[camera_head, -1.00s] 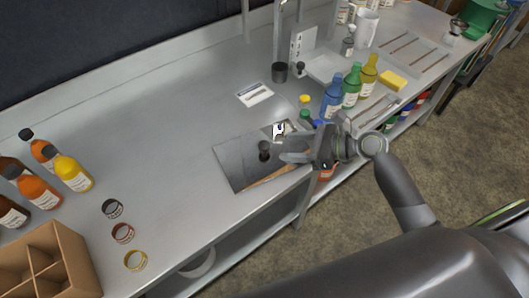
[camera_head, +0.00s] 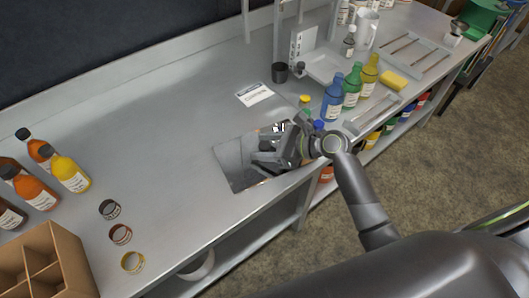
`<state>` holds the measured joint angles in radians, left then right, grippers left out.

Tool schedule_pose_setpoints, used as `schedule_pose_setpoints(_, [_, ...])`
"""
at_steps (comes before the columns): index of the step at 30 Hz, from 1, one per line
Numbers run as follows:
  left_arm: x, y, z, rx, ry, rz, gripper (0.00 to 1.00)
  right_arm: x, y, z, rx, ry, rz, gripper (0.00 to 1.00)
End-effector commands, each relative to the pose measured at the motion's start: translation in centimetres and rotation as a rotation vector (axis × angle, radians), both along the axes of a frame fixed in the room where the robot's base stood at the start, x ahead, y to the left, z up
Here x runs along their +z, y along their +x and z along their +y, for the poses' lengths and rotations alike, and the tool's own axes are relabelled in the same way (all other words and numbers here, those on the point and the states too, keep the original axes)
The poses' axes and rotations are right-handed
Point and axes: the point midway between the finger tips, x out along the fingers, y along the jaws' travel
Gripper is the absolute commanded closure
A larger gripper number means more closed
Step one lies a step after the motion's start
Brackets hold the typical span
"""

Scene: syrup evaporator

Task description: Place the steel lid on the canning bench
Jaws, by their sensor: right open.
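A flat grey steel lid (camera_head: 234,172) lies on the metal bench (camera_head: 170,130) near its front edge. Its dark knob showed earlier and is now hidden behind my right gripper. My right gripper (camera_head: 262,160) is over the middle of the lid, with its open fingers around where the knob stood. I cannot tell whether the fingers touch it. My left gripper is not in view.
Blue, green and yellow bottles (camera_head: 351,86) stand right of the gripper, with a yellow sponge (camera_head: 393,80) beyond. A white card (camera_head: 254,94) and black cup (camera_head: 279,73) lie behind. Orange bottles (camera_head: 36,190), rings (camera_head: 120,234) and a divided box (camera_head: 45,262) are at left.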

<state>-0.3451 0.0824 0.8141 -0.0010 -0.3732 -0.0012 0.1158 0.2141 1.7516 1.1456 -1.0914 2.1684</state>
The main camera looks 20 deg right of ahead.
Motion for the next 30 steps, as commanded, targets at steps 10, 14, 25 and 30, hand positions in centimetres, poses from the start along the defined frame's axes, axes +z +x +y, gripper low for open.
schedule_pose_setpoints(10, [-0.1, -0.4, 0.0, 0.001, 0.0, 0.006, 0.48, 0.0, 0.0, 0.0, 0.0, 0.0, 0.0, 0.85])
schedule_pose_setpoints(14, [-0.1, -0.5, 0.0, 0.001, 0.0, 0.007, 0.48, 0.0, 0.0, 0.0, 0.0, 0.0, 0.0, 1.0])
schedule_pose_setpoints(25, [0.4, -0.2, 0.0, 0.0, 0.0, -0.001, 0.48, 1.7, 0.0, 0.0, 0.001, -0.001, -0.005, 1.0])
schedule_pose_setpoints(30, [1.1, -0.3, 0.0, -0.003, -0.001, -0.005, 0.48, 5.3, 0.0, 0.0, 0.001, 0.0, -0.007, 1.0])
